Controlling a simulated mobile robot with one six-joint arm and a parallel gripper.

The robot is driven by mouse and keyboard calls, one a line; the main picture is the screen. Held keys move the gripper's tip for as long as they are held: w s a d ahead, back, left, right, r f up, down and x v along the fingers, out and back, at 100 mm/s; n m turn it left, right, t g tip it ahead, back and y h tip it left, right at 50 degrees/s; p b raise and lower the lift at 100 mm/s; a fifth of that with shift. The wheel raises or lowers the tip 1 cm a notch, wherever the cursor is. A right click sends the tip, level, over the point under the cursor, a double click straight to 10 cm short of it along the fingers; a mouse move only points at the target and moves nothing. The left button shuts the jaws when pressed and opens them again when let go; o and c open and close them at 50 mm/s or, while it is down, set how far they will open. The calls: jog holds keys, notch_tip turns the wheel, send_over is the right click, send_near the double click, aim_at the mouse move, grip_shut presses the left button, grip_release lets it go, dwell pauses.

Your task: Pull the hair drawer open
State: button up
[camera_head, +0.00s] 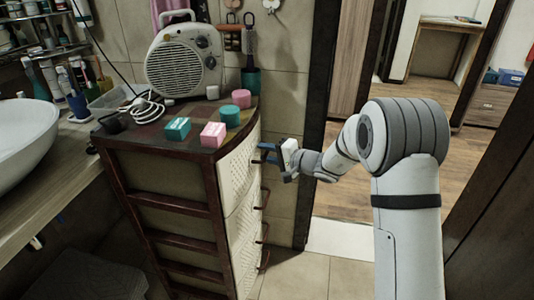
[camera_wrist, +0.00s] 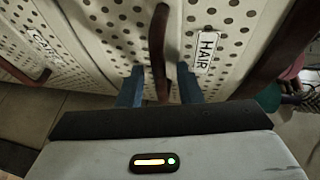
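The hair drawer (camera_head: 238,170) is the top drawer of a dark-framed cabinet, with a pale perforated front. It appears closed. In the wrist view, its "HAIR" label (camera_wrist: 206,52) lies just right of a dark curved handle (camera_wrist: 159,45). My gripper (camera_head: 268,153) is at the drawer front in the head view. In the wrist view, the two blue fingers of my gripper (camera_wrist: 160,86) stand apart, one on each side of the handle, with visible gaps. Finger contact with the drawer front is unclear.
A lower drawer's handle (camera_wrist: 25,72) and label (camera_wrist: 42,43) show at left. A basin (camera_head: 22,135) stands left. Floor (camera_head: 295,275) before the drawers looks clear.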

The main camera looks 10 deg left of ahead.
grip_shut()
dwell(0.3)
dwell(0.4)
